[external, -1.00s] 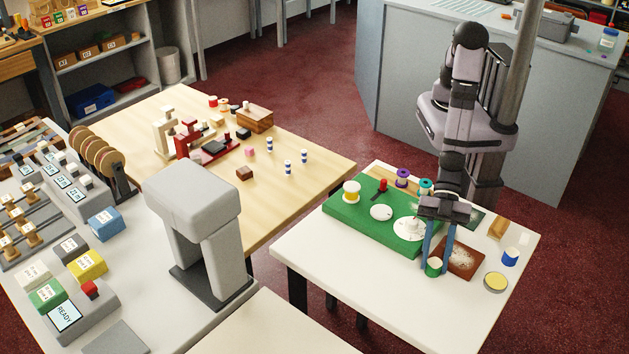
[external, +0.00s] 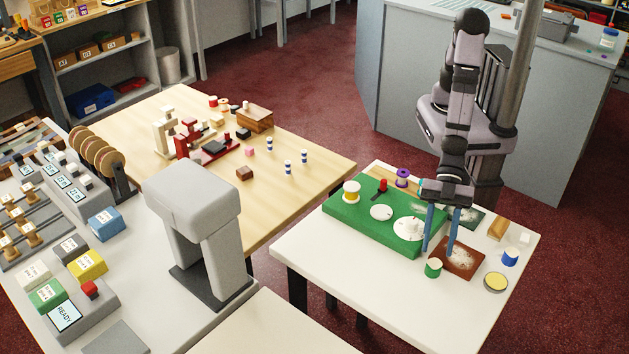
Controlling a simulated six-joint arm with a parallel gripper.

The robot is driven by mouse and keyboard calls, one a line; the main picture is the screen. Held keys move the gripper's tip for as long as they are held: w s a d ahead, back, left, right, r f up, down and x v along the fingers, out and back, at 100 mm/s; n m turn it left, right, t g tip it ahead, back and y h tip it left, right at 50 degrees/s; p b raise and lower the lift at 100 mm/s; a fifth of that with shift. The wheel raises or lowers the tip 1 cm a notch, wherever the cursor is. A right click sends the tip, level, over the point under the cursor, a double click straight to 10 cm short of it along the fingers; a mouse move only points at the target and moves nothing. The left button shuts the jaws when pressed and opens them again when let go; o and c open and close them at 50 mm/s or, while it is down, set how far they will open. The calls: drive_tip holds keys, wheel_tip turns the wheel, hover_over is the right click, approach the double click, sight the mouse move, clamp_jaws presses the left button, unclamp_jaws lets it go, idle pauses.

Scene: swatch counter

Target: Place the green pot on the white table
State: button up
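The green pot (external: 433,268) stands upright on the white table (external: 380,290), in front of the green board and left of the brown tray. Its top looks pale. My gripper (external: 437,253) points down with its two blue fingers apart and empty. The fingertips are above and slightly behind the pot, clear of it. Nothing hides the pot.
The green board (external: 345,212) holds a yellow-and-white pot (external: 351,191) and white discs. The brown tray (external: 462,261) lies beside the fingers. A blue pot (external: 510,257) and a yellow-topped disc (external: 495,282) are at right. The table's front is clear.

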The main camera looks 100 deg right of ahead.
drive_tip(key=b+v, duration=0.1)
drive_tip(key=v, duration=0.6)
drive_tip(key=shift+d+r, duration=0.2)
drive_tip(key=shift+d, duration=0.1)
drive_tip(key=shift+s, duration=0.15)
